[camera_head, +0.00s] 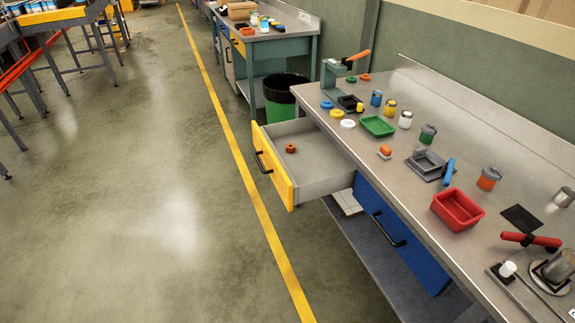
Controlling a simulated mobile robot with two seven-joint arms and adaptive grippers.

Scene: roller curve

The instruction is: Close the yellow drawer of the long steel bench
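The yellow drawer (275,171) of the long steel bench (395,160) is pulled well out toward the left. It has a yellow front with a dark bar handle (262,163) and a grey inside. The steel bench runs from the middle of the view to the lower right. Neither of my grippers shows in the head view.
A closed blue drawer (395,232) sits beside the yellow one. A green bin with a black liner (283,98) stands behind the open drawer. Trays, jars and tools cover the benchtop. The floor (150,210) left of the yellow line is clear.

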